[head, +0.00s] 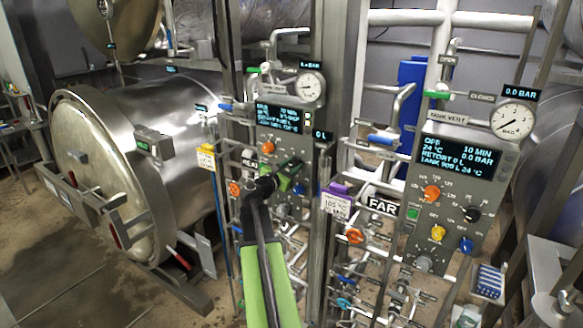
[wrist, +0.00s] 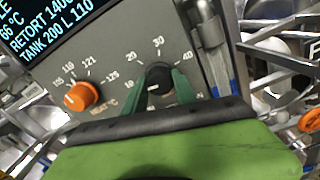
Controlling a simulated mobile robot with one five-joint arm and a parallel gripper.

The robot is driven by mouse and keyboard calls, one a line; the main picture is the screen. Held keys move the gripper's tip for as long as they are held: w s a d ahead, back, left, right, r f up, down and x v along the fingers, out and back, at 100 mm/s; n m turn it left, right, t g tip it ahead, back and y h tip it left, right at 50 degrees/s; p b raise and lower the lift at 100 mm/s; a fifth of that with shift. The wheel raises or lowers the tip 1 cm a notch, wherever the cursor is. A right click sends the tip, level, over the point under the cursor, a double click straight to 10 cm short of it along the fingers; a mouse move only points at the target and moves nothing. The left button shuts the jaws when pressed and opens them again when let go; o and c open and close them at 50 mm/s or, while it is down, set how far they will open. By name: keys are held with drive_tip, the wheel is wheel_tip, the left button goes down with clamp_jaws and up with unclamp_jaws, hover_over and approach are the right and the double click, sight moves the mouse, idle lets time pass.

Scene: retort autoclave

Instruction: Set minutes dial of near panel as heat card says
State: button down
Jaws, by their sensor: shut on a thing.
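The near panel (head: 285,145) is the grey panel left of centre, with a dark display (head: 278,117) and an orange heat dial (wrist: 82,96). Its minutes dial (wrist: 160,76) is black, with 20, 30 and 40 readable around it in the wrist view. My gripper (wrist: 170,84) is shut on this dial, one dark green finger on each side. The fingers hide part of the scale, and I cannot tell the dial's pointer setting. In the head view my gripper (head: 290,177) covers the dial. A yellow card (head: 206,157) and a purple-topped card (head: 336,204) hang nearby; their print is too small to read surely.
The far panel (head: 450,190) stands to the right, with its own display (head: 457,157), dials and buttons. Pipes and valves crowd below and between the panels. A large steel retort (head: 150,160) fills the left. Bare floor (head: 50,280) lies at lower left.

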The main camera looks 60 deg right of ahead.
drive_tip(key=shift+d+r, duration=0.1)
drive_tip(key=shift+r, duration=0.05)
drive_tip(key=c, duration=1.3)
unclamp_jaws()
drive_tip(key=o, duration=0.3)
drive_tip(key=shift+d, duration=0.15)
drive_tip(key=shift+a, duration=0.2)
drive_tip(key=a, duration=1.7)
drive_tip(key=shift+a, duration=0.2)
